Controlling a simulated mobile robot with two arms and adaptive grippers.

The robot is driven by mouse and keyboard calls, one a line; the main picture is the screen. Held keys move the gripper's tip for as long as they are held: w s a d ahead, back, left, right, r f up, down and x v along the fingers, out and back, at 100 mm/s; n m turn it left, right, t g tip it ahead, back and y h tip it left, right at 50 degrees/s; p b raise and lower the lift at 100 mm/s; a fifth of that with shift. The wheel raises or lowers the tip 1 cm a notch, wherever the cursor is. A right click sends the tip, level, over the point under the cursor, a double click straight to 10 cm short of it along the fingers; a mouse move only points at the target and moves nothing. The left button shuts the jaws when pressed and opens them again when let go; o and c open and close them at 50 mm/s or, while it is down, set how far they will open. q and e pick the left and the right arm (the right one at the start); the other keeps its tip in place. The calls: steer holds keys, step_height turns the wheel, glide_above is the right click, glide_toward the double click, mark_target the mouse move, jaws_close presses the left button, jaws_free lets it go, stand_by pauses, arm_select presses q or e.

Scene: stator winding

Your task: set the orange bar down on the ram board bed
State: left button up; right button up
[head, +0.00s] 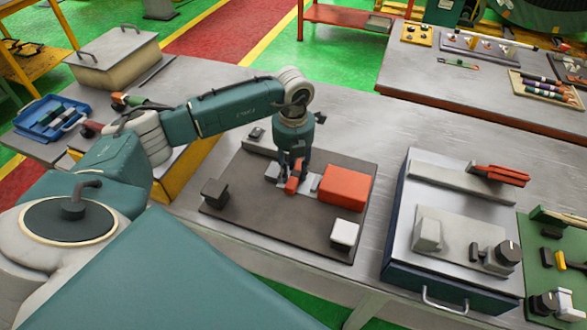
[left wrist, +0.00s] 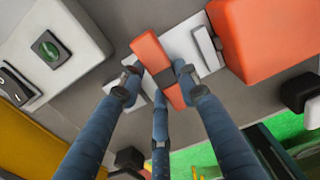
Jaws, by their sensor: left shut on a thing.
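The orange bar (head: 293,183) is in my left gripper (head: 291,168), low over the ram board (head: 250,200), a dark grey plate. In the left wrist view the bar (left wrist: 148,52) lies tilted between the fingertips of the gripper (left wrist: 158,79), with a dark band at its middle. Beneath it is a pale flat bed (left wrist: 183,44) with a light grey upright piece (left wrist: 206,48). The bed also shows in the head view (head: 273,172), beside a big orange-red block (head: 345,187). I cannot tell whether the bar touches the bed. My right gripper is not in view.
A black block (head: 214,192) and a white block (head: 345,234) stand on the board's front corners. A raised grey strip with a switch (head: 257,133) runs along its back. A blue-sided fixture (head: 440,220) stands to the right. The board's front middle is clear.

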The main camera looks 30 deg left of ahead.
mark_target(293, 173)
arm_select(q)
steer(key=shift+f, duration=0.15)
steer(key=o, duration=1.3)
steer(key=shift+r, duration=0.2)
step_height(293, 173, up, 12)
steer(key=b, duration=0.3)
steer(key=shift+b, duration=0.3)
